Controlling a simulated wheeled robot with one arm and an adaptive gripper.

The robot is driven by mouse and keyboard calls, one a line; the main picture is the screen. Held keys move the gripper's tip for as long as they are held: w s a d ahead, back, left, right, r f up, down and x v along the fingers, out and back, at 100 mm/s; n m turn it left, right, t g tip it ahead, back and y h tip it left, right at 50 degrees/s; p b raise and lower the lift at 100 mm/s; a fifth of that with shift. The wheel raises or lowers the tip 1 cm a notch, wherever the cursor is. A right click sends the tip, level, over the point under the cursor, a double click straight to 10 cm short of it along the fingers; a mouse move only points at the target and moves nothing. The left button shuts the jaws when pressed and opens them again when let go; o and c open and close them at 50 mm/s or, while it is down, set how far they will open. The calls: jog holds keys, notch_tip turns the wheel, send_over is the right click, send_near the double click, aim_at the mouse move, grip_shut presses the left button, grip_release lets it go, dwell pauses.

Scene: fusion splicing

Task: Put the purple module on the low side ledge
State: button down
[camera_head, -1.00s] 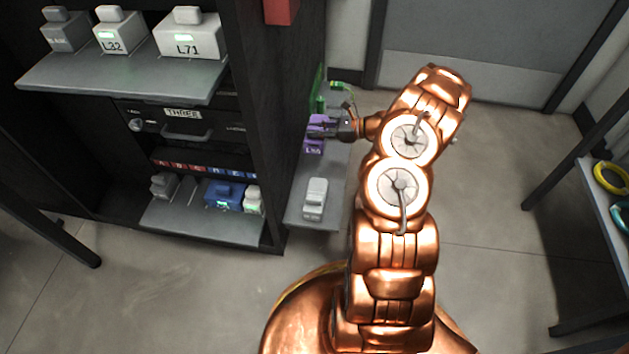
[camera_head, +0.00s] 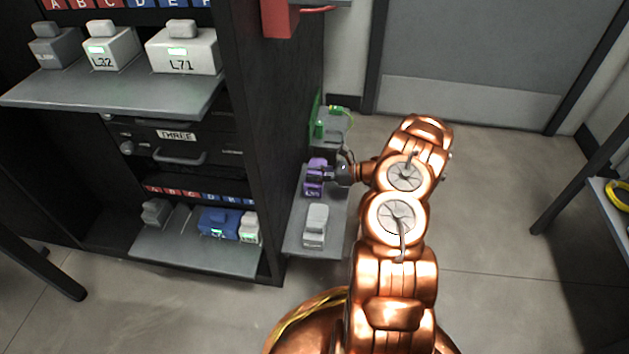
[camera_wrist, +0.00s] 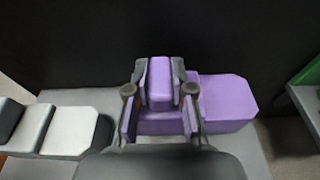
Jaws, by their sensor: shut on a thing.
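The purple module (camera_head: 312,187) is at the low side ledge (camera_head: 300,243), on the right side of the dark cabinet. My gripper (camera_head: 326,172) reaches it from the right and is shut on its raised handle. In the wrist view the fingers (camera_wrist: 160,92) stand on both sides of the purple handle, and the module's body (camera_wrist: 228,100) shows beyond them to the right. The module looks level and at or just above the ledge surface; its underside is hidden, so I cannot tell whether it touches.
A white-grey module (camera_head: 315,226) stands on the ledge in front of the purple one. A green module (camera_head: 318,122) with a cable is behind it. The cabinet side wall (camera_head: 262,140) is close by on the left. A red box (camera_head: 280,17) sticks out higher up.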

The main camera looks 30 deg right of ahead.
jog(key=shift+f, duration=0.95)
jog(key=shift+r, duration=0.1)
jog(key=c, duration=1)
grip_release()
jog(key=shift+s+d+r, duration=0.15)
jog(key=shift+d, duration=0.05)
jog(key=p+v, duration=0.3)
jog(key=v, duration=0.8)
jog(key=shift+s+d, duration=0.15)
